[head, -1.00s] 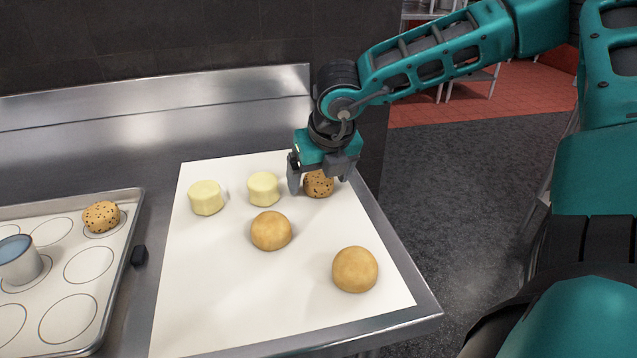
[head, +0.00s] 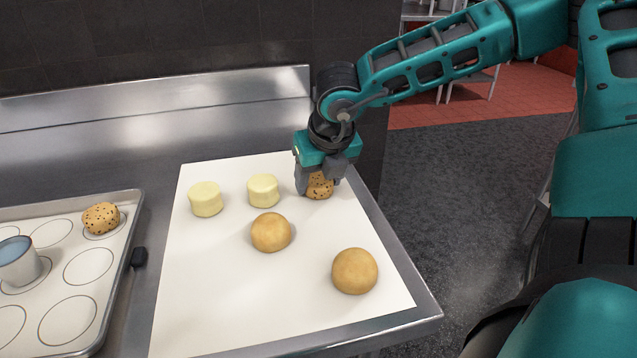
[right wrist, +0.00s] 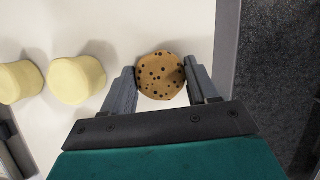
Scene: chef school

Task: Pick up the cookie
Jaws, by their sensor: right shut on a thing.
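A round tan cookie (head: 319,190) with dark chips is at the back right of the white sheet. My right gripper (head: 320,185) reaches down over it and is shut on it, with a finger on each side. In the right wrist view the cookie (right wrist: 160,76) sits between the two fingertips, which press against its left and right sides. I cannot tell whether it is lifted off the sheet. A second chip cookie (head: 101,217) lies on the baking tray at the left. My left gripper is not in view.
The white sheet (head: 215,300) also holds two pale yellow pieces (head: 206,199) and two plain brown dough balls (head: 271,232). The baking tray (head: 138,215) with printed circles and a metal cup (head: 20,262) is at the left. The counter's right edge runs beside the cookie.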

